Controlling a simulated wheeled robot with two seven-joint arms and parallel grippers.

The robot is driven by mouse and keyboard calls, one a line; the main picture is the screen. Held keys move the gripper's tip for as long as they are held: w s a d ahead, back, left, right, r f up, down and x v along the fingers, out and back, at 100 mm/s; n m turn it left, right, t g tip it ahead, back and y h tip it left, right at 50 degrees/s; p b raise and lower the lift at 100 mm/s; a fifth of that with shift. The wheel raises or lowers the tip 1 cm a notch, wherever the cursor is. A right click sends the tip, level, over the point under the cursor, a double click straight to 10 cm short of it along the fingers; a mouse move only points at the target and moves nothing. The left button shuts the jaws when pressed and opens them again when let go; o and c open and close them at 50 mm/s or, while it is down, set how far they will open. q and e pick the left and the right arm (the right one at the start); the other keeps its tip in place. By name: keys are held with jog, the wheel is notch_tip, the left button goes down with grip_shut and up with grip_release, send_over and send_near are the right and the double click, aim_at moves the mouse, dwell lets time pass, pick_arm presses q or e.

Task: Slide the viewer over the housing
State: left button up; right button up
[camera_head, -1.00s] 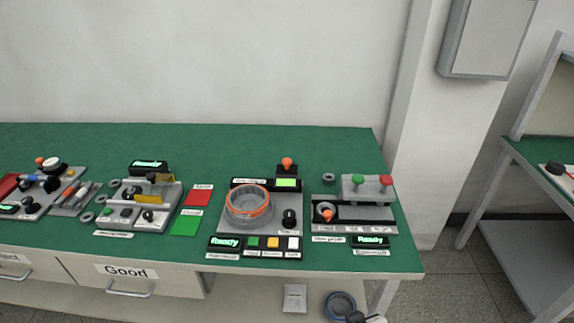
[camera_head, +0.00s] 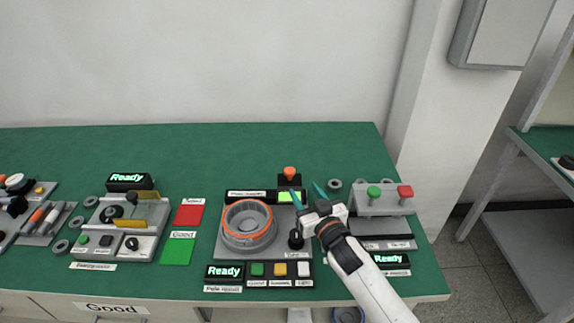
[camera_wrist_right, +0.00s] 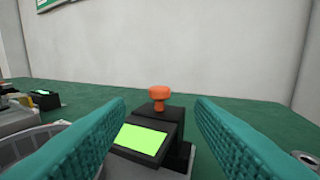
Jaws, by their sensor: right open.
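The likely viewer is a black block with a bright green screen (camera_head: 291,196) and an orange knob (camera_head: 290,172), at the back of the middle station. The housing (camera_head: 248,224) is a round grey ring with an orange rim, on that station's grey plate to the left of the screen. My right gripper (camera_head: 306,191) is open and empty above the plate's right side, fingers pointing towards the back. In the right wrist view the orange knob (camera_wrist_right: 158,98) and green screen (camera_wrist_right: 141,140) show between and beyond the open fingers, apart from them. My left gripper is not in view.
A black dial (camera_head: 296,239) stands near my right gripper. A row of buttons (camera_head: 280,269) lies in front. The right fixture (camera_head: 381,199) has green and red knobs; my arm covers part of it. Red (camera_head: 189,215) and green (camera_head: 177,251) pads lie left. The table's back is clear.

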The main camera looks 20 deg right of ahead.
aim_at(291, 172)
jog(key=shift+w+a+r, duration=0.15)
jog(key=shift+w+r, duration=0.1)
jog(key=shift+w, duration=0.55)
jog(key=w, duration=0.4)
jog(key=shift+a+f, duration=0.2)
jog(key=shift+a, duration=0.05)
jog(key=w, duration=0.4)
jog(key=shift+w+a, duration=0.2)
jog(key=shift+a, duration=0.05)
jog(key=shift+w+f, duration=0.1)
jog(key=shift+w, duration=0.1)
jog(key=shift+c, duration=0.8)
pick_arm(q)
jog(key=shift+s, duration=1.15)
pick_arm(e)
grip_shut()
